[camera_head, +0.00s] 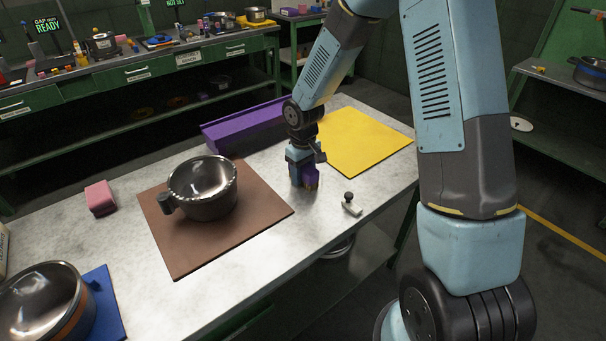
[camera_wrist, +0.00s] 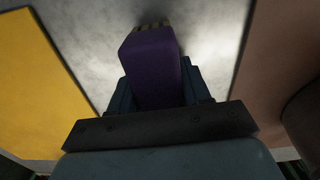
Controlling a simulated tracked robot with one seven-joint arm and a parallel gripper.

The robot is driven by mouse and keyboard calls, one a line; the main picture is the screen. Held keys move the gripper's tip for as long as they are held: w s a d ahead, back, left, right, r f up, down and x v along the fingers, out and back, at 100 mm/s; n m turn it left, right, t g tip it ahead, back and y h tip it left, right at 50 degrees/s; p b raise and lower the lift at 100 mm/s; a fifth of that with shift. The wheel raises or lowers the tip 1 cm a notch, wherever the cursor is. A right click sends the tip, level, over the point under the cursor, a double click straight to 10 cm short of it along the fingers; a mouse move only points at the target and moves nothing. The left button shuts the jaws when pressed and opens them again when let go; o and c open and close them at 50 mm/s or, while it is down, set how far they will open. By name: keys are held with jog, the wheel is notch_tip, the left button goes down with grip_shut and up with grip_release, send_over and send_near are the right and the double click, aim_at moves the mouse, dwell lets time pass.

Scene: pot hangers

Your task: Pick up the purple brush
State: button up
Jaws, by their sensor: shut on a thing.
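The purple brush (camera_head: 311,176) is at my gripper (camera_head: 303,182), on the metal table between the brown mat and the yellow mat. In the wrist view the purple brush (camera_wrist: 153,66) fills the space between the dark fingers of my gripper (camera_wrist: 155,88), with its tan bristle end pointing away. My gripper is shut on it and points down. The brush is at or just above the table top; I cannot tell whether it touches. Its inner part is hidden by the fingers.
A metal pot (camera_head: 203,188) stands on the brown mat (camera_head: 262,222). A yellow mat (camera_head: 375,145), a purple tray (camera_head: 243,127), a pink sponge (camera_head: 100,198) and a small black-knobbed piece (camera_head: 350,204) lie around. Another pot (camera_head: 45,300) stands on a blue mat at front left.

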jog(key=c, duration=0.5)
jog(key=shift+r, duration=0.45)
notch_tip(320, 180, up, 3)
jog(key=shift+f, duration=0.2)
jog(key=shift+s+a+r, duration=0.2)
jog(key=shift+s+r, duration=1.4)
jog(key=shift+s, duration=0.75)
jog(key=shift+s+a+r, duration=0.15)
jog(key=shift+s+r, duration=1.4)
jog(key=shift+s, duration=0.75)
jog(key=shift+s+a+r, duration=0.2)
jog(key=shift+s+r, duration=1.4)
jog(key=shift+s, duration=0.75)
